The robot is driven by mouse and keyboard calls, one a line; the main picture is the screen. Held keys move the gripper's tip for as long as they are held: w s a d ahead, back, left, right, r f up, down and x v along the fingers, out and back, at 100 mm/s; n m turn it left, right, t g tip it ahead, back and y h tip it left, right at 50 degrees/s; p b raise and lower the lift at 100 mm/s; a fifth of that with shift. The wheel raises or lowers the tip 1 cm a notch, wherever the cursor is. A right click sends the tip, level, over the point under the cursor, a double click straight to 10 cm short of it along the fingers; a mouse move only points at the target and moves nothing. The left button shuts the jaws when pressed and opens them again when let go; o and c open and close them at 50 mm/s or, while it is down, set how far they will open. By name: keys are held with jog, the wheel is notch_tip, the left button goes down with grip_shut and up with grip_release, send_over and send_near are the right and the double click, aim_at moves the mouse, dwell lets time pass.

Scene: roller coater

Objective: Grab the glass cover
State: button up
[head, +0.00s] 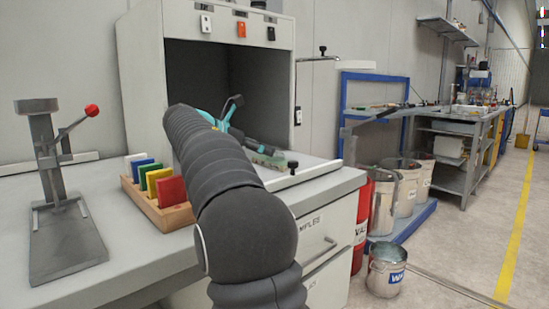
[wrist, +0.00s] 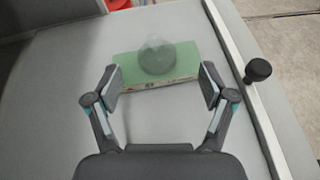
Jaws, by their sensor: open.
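In the wrist view, a clear, dome-like piece, seemingly the glass cover (wrist: 157,47), stands over a dark round base on a green slab (wrist: 126,68). Its outline is faint, so I cannot tell where the glass ends. My gripper (wrist: 162,86) is open, with one finger on each side of the slab's near part. Nothing is held, and I cannot tell whether the fingers touch the slab. In the head view, the green slab (head: 270,160) shows small at the bench's right part, and my arm hides much of the area around it.
A black knob (wrist: 258,70) stands on a pale rail right of the slab. The grey booth (head: 140,80) rises behind my arm. A wooden rack (head: 165,214) with coloured plates and a lever stand (head: 58,180) are to the left. The bench around the slab is clear.

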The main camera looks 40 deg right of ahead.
aim_at(276, 152)
jog(key=shift+w+r+x, duration=0.1)
jog(key=shift+x, duration=1.55)
jog(key=shift+w+r+x, duration=0.15)
jog(key=shift+x, duration=1.5)
jog(key=c, duration=1.2)
